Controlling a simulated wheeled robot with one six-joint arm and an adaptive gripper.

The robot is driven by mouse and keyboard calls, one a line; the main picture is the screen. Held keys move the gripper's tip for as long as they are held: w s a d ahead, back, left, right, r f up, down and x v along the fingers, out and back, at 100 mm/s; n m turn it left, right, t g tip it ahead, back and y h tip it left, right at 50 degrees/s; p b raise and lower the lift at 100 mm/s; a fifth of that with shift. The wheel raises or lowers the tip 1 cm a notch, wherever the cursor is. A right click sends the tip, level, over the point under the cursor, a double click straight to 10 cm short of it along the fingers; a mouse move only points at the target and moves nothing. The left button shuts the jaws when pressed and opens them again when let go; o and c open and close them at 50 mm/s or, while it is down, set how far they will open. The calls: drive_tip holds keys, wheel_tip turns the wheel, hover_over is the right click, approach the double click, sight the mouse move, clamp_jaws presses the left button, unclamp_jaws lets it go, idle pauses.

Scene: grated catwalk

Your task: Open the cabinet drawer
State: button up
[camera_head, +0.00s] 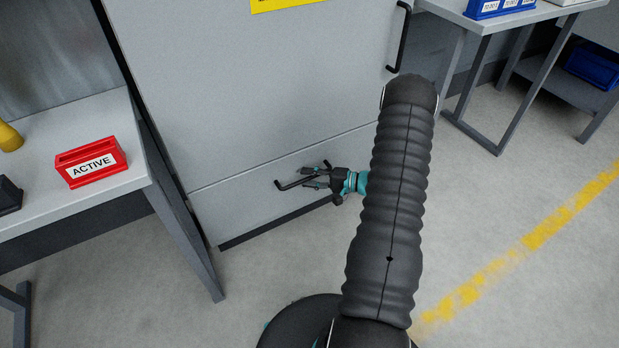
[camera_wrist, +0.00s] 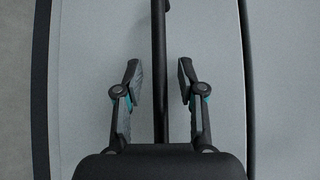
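The grey cabinet (camera_head: 250,85) stands in the middle of the head view. Its low drawer (camera_head: 232,212) runs along the bottom and looks closed. A black bar handle (camera_head: 291,184) sits on the drawer front. My gripper (camera_head: 312,176) is at this handle, low in front of the drawer. In the wrist view my gripper (camera_wrist: 158,75) is open, with one finger on each side of the black handle bar (camera_wrist: 159,60). Gaps show between the bar and both fingers. My arm hides the right part of the drawer front.
A grey table (camera_head: 75,205) at left holds a red bin (camera_head: 90,162) labelled ACTIVE. Another table (camera_head: 490,20) with blue bins stands at the upper right. The cabinet door has its own black handle (camera_head: 400,40). The floor (camera_head: 270,265) in front of the drawer looks clear.

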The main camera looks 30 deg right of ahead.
clamp_jaws()
drive_tip(key=shift+s, duration=0.15)
